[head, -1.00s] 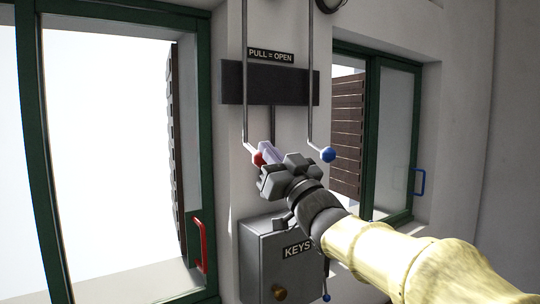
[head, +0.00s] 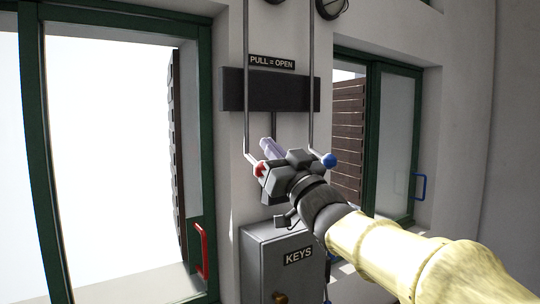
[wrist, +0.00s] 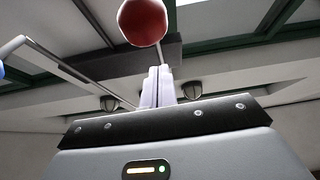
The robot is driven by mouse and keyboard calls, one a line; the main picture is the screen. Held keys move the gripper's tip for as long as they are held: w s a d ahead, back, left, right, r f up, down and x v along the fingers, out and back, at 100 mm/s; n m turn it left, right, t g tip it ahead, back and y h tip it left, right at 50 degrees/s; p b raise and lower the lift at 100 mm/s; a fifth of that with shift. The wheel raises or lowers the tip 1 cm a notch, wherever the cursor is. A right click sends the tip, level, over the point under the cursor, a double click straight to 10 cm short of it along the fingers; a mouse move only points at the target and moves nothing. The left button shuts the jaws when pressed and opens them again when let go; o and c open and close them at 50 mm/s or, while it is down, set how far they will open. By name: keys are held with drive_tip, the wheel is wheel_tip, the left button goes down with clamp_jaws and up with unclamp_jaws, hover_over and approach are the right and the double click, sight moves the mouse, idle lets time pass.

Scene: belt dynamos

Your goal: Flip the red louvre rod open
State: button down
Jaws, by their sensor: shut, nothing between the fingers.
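The red louvre rod (head: 246,90) hangs down the wall at the left of the middle strip. It bends near its lower end and finishes in a red ball knob (head: 259,169). The knob also shows close by in the wrist view (wrist: 143,20), above and slightly left of the fingertips. My gripper (head: 268,147) is shut and empty, its pale fingers pointing up just right of the knob. In the wrist view the shut fingers (wrist: 157,88) appear below the knob. I cannot tell whether they touch it. My wrist hides part of the wall behind.
A similar rod with a blue knob (head: 329,160) hangs close on the right. A dark panel (head: 270,90) under a "PULL = OPEN" sign (head: 272,62) is above. A grey KEYS box (head: 270,262) stands below. Green-framed windows with brown louvres (head: 348,135) flank the strip.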

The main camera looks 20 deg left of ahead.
drive_tip(key=b+v, duration=0.6)
drive_tip(key=v, duration=0.3)
drive_tip(key=shift+s+d, duration=0.25)
drive_tip(key=shift+d, duration=0.15)
